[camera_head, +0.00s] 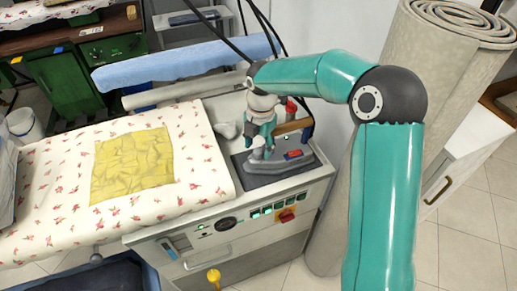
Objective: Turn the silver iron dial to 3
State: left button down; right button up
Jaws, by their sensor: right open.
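The silver iron (299,164) rests on a dark pad (258,178) at the right end of the ironing station. It has a brown handle (293,126) and a small red and blue part on its right side. My right gripper (258,151) points down over the left part of the iron. It is open, with its fingers close to the iron; I cannot tell whether they touch. The iron's dial and its number marks cannot be made out. My left gripper is not in view.
A padded board (60,190) with a floral cover and a folded yellow cloth (132,166) lies to the left. A control panel (228,224) with a red switch faces the front. A rolled carpet (426,50) stands at the right. A blue padded arm (180,62) lies behind.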

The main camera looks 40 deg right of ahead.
jog(key=shift+f, duration=0.8)
jog(key=shift+c, duration=0.3)
grip_shut()
jog(key=shift+m, duration=0.4)
jog(key=m+b, duration=0.1)
jog(key=m, duration=0.3)
jog(key=shift+m, duration=0.3)
jog(key=m, duration=0.5)
jog(key=shift+w+a+r+m+h+b, duration=0.1)
jog(key=shift+m+h+b, duration=0.2)
